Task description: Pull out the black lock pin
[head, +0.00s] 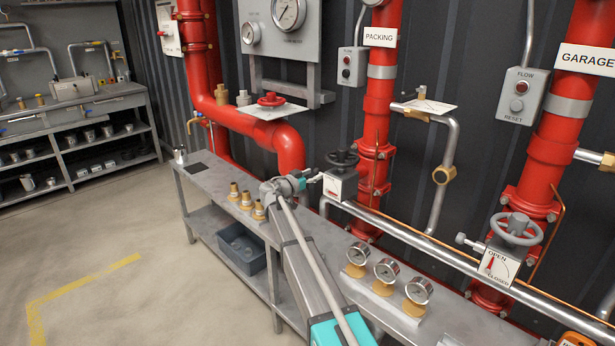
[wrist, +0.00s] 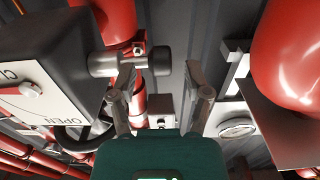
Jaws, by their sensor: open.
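The lock pin (wrist: 118,63) shows in the wrist view as a grey stem with a black knob (wrist: 161,60) at its end. It sticks out sideways from the side of the dark valve box (wrist: 62,50). My gripper (wrist: 157,88) is open, with one finger on each side in the picture and the knob between and just beyond the fingertips. I see no contact. In the head view my gripper (head: 313,175) is just left of the valve box (head: 341,187) with its black handwheel (head: 342,158). The pin there is small and largely hidden by the gripper.
Red pipes (head: 380,110) rise behind the valve. A silver pipe (head: 430,247) runs right from it. Brass fittings (head: 246,201) and round gauges (head: 386,270) stand on the grey bench (head: 205,182). A second valve (head: 500,262) is at right. Open floor lies at left.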

